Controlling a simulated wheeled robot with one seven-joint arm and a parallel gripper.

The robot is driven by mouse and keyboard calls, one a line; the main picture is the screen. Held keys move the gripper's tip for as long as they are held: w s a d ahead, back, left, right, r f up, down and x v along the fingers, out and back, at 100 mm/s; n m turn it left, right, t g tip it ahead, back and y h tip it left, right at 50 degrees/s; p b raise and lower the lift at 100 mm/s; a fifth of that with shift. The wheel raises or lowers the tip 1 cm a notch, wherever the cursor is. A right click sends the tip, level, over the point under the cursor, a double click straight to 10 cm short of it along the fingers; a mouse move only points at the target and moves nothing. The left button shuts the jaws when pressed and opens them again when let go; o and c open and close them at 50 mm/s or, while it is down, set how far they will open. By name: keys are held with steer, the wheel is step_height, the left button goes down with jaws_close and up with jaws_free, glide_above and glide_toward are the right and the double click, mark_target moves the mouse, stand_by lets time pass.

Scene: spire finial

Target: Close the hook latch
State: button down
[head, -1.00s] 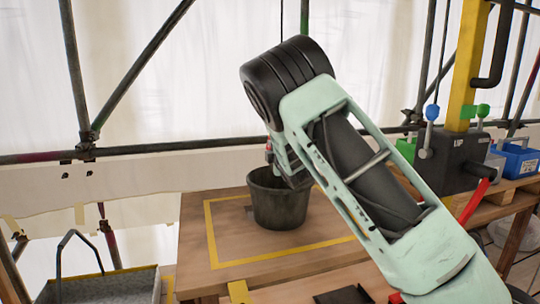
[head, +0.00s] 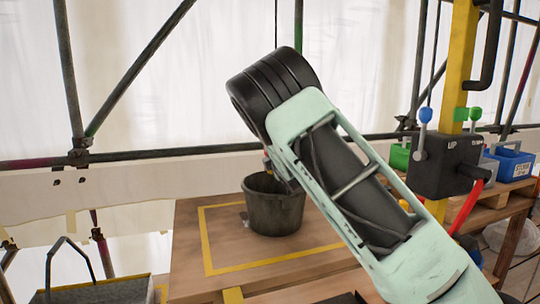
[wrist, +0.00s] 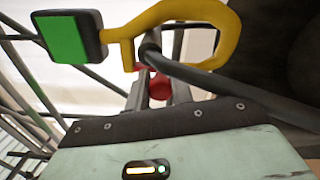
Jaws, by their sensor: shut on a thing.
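In the wrist view a yellow hook (wrist: 232,22) curves across the top, with a green square plate in a dark frame (wrist: 68,38) at its left end. A dark bar (wrist: 225,88) runs from inside the hook down to the right. My gripper (wrist: 160,88) has its two grey fingers below the hook, shut on a red round knob (wrist: 160,86). Whether the knob is joined to the dark bar I cannot tell. In the head view my gripper (head: 268,162) is mostly hidden by my arm, above the bucket's left rim; the hook cannot be made out there.
A black bucket (head: 270,212) stands on a wooden table (head: 190,265) inside a yellow taped outline. A dark lever box (head: 440,175) on a yellow post, a red lever and a blue crate (head: 510,162) are at right. Scaffold poles stand behind. A grey tray (head: 100,294) is at lower left.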

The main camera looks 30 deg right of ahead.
steer(key=c, duration=1.2)
jaws_free()
steer(key=shift+s, duration=0.1)
steer(key=b+v, duration=0.1)
steer(key=v, duration=1.6)
steer(key=shift+s+a, duration=0.1)
